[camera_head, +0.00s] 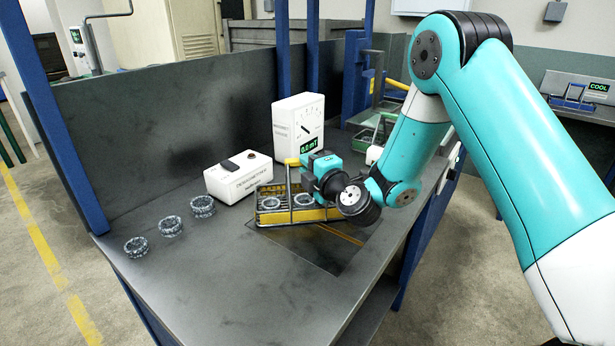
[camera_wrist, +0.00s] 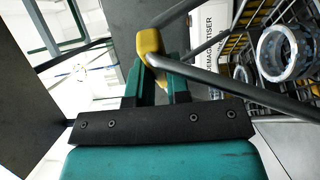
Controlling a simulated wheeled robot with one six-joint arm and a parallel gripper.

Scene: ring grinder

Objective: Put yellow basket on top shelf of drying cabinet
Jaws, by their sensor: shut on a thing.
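The yellow basket (camera_head: 300,215) is a wire basket with a yellow rim, at the middle of the grey bench. It holds rings, two of them visible in the head view. My gripper (camera_head: 303,163) is shut on the basket's raised handle; the wrist view shows its yellow grip (camera_wrist: 150,45) at the green fingers (camera_wrist: 157,85). I cannot tell whether the basket rests on the bench or hangs just above it. My wrist hides its right side. A ring (camera_wrist: 285,50) shows inside the basket in the wrist view. I cannot make out the drying cabinet for certain.
Three loose rings stand in a row on the bench, the middle one (camera_head: 171,226) among them. A white demagnetiser box (camera_head: 238,178) and a white meter (camera_head: 298,128) stand behind the basket. A dark panel (camera_head: 180,110) and blue posts (camera_head: 50,110) border the bench. The front bench is clear.

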